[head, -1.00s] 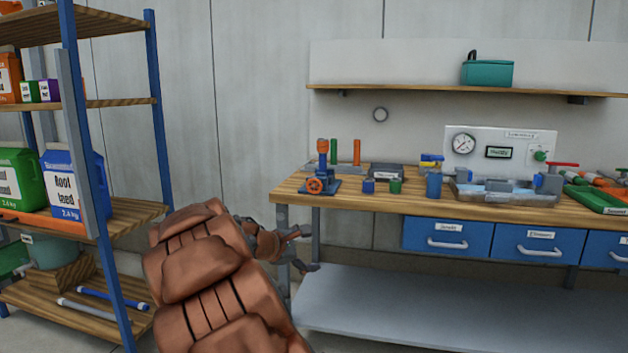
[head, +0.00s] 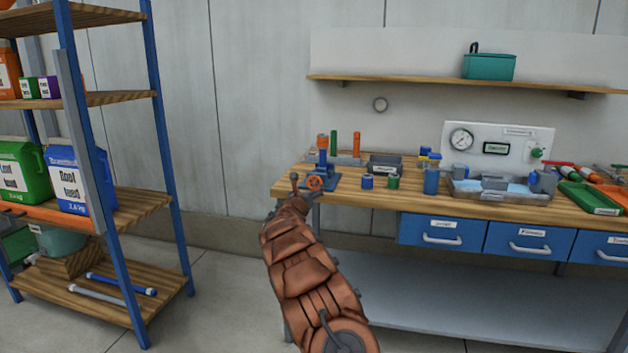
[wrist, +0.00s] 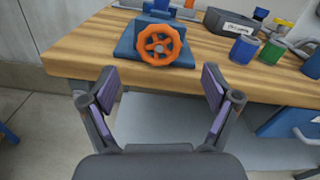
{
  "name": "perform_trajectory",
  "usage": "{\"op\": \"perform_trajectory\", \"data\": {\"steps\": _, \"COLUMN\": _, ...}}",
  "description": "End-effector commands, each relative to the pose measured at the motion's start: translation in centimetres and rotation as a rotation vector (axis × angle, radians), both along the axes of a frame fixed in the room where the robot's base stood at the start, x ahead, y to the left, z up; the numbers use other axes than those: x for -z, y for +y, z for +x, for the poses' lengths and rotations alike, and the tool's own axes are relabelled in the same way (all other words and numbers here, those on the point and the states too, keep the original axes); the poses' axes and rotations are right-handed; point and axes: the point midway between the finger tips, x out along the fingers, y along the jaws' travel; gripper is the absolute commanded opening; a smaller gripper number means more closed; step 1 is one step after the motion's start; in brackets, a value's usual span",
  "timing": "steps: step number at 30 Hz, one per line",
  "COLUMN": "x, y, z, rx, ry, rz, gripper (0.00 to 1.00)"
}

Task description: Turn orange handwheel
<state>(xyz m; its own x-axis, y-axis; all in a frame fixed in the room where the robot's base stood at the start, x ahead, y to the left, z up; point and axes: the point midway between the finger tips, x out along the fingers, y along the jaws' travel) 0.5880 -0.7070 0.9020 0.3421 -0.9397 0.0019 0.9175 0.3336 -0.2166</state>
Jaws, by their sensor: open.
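The orange handwheel (head: 314,182) is on the front of a blue fixture at the left end of the wooden workbench. In the wrist view the orange handwheel (wrist: 159,45) faces me, upright, with spokes and a grey hub. My gripper (wrist: 156,82) is open and empty, its two purple-padded fingers spread below and in front of the wheel, apart from it. In the head view my gripper (head: 299,186) is at the bench's left front corner, just left of the wheel, partly hidden by my arm.
The blue fixture (wrist: 126,48) stands on the bench top. A grey tray (wrist: 232,24), a blue pot (wrist: 243,48) and a green pot (wrist: 271,53) are to its right. Blue drawers (head: 442,232) hang below the bench. A blue-framed shelf rack (head: 172,150) stands at left.

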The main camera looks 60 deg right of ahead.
Motion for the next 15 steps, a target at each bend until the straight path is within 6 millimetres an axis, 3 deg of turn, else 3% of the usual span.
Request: {"op": "perform_trajectory", "data": {"steps": 15, "x": 0.4, "y": -2.7, "z": 1.1, "rx": -0.009, "ry": 0.013, "rz": 0.000, "gripper": 0.88}}
